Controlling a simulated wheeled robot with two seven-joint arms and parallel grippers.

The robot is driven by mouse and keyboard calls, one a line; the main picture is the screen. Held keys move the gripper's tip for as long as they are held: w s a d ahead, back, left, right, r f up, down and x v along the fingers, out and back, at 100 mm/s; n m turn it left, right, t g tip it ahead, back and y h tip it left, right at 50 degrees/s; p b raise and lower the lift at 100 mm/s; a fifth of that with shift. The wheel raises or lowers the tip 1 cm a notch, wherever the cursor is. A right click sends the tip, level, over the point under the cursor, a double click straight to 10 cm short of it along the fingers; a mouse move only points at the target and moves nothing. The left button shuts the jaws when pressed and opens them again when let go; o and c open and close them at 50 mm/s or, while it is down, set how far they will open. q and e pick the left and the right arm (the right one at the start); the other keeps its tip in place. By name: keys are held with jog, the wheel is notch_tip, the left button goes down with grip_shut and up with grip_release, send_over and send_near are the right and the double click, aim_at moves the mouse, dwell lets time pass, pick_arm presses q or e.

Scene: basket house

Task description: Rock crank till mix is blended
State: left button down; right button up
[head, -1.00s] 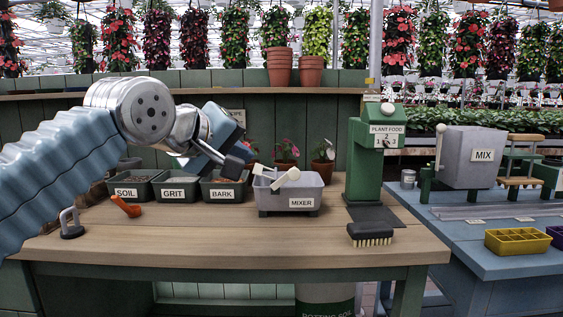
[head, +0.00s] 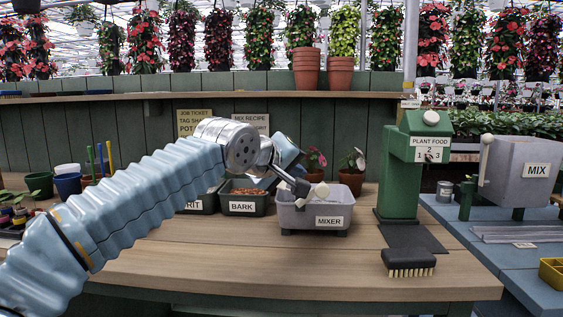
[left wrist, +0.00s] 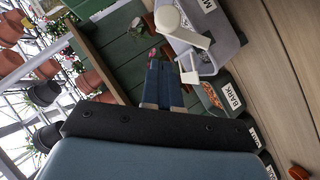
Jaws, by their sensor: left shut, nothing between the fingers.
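The mixer (head: 345,212) is a grey tub with a MIXER label on the potting bench. In the left wrist view the crank (left wrist: 183,28) has a round knob, an arm and a small square end. My left gripper (head: 300,187) is shut and empty, with its tip close beside the crank. In the left wrist view the closed blue fingers (left wrist: 165,72) lie beside the crank, and I see a small gap to its square end. The mix inside is largely hidden. My right gripper is out of view.
The BARK bin (head: 242,208) stands just left of the mixer. The green plant food dispenser (head: 399,175) stands to its right, with a black brush (head: 408,261) in front. Flower pots stand behind the mixer. The front middle of the bench is clear.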

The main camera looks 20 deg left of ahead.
aim_at(319, 186)
pick_arm(q)
jog(key=shift+w+d+f, duration=0.3)
jog(key=shift+d+f, duration=0.35)
jog(key=shift+w+d+f, duration=0.25)
jog(key=shift+d+f, duration=0.35)
jog(key=shift+d, duration=0.05)
jog(key=shift+w+d+f+b, duration=0.15)
jog(key=shift+d+f+b, duration=0.4)
jog(key=shift+b, duration=0.15)
jog(key=shift+r, duration=0.25)
